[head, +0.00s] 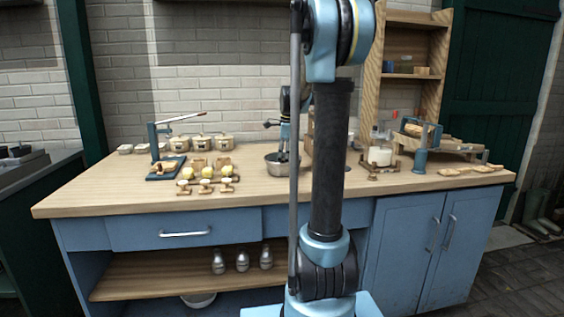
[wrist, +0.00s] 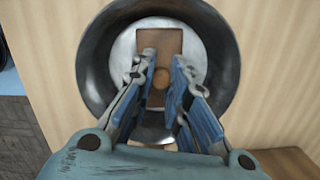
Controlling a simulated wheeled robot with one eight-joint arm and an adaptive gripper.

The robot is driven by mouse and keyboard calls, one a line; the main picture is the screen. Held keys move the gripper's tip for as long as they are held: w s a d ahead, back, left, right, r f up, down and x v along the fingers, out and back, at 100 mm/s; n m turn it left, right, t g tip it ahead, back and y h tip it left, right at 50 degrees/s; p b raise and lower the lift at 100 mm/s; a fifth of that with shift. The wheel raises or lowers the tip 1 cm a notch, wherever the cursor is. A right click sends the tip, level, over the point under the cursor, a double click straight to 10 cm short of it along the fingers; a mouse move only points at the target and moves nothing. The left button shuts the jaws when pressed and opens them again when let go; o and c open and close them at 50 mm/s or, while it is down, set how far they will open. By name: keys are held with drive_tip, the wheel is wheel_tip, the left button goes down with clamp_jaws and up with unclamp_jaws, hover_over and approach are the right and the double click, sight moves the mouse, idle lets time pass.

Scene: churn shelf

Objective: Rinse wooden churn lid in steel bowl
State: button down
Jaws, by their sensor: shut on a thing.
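The steel bowl (wrist: 88,62) stands on the wooden worktop, and it also shows in the head view (head: 277,169), partly behind my arm. The wooden churn lid (wrist: 160,40) is a brown piece with a round knob, seen within the bowl's outline in the wrist view. My gripper (wrist: 163,65) is shut on the lid, with a finger on each side of it. In the head view my gripper (head: 284,150) points down at the bowl. Whether the lid touches the bowl's bottom I cannot tell.
A brown wooden piece (wrist: 284,163) lies close to the bowl. Left on the worktop (head: 110,196) are several small wooden-handled items (head: 205,187) and a lever press (head: 155,140). A glass jar (head: 380,156) and a blue clamp-like stand (head: 420,160) are at right. The front left worktop is clear.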

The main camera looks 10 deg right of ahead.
drive_tip(key=shift+r, duration=0.15)
drive_tip(key=shift+r, duration=3.65)
wheel_tip(320, 180, up, 4)
drive_tip(key=shift+s, duration=0.15)
